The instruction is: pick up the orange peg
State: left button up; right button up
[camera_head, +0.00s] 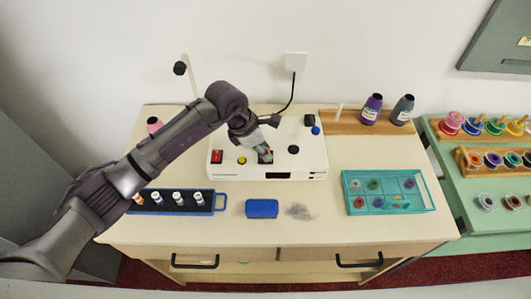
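I cannot make out the orange peg for certain. A small orange-tinted piece (138,198) shows at the left end of the blue-handled rack (221,203), close beside my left arm. My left arm reaches in from the left across the counter. My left gripper (266,153) points down at the top of the white device (300,160). Its fingers are small and dark here, and I cannot tell whether they are open or hold anything. My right gripper is not in view.
The rack holds several small vials. A blue block (262,208) and a grey smudge (299,211) lie in front of the device. A teal tray (350,205) with small coloured pieces is at right. Two bottles (372,108) (402,109) stand behind. The counter's front strip is clear.

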pick_arm(q)
jog(key=shift+c, duration=0.7)
jog(key=shift+r, duration=0.15)
jog(key=shift+r+b, duration=0.25)
jog(key=shift+b, duration=0.05)
jog(key=r, duration=0.1)
jog(key=r+b, duration=0.2)
jog(key=shift+s+d+r, duration=0.1)
jog(key=shift+d+r, duration=0.15)
jog(key=shift+d, duration=0.05)
jog(key=s+d+r+b, duration=0.3)
jog(key=d+r, duration=0.3)
jog(key=d, duration=0.4)
jog(key=shift+s+r+b, duration=0.35)
jog(key=shift+s+r, duration=0.05)
jog(key=shift+s, duration=0.45)
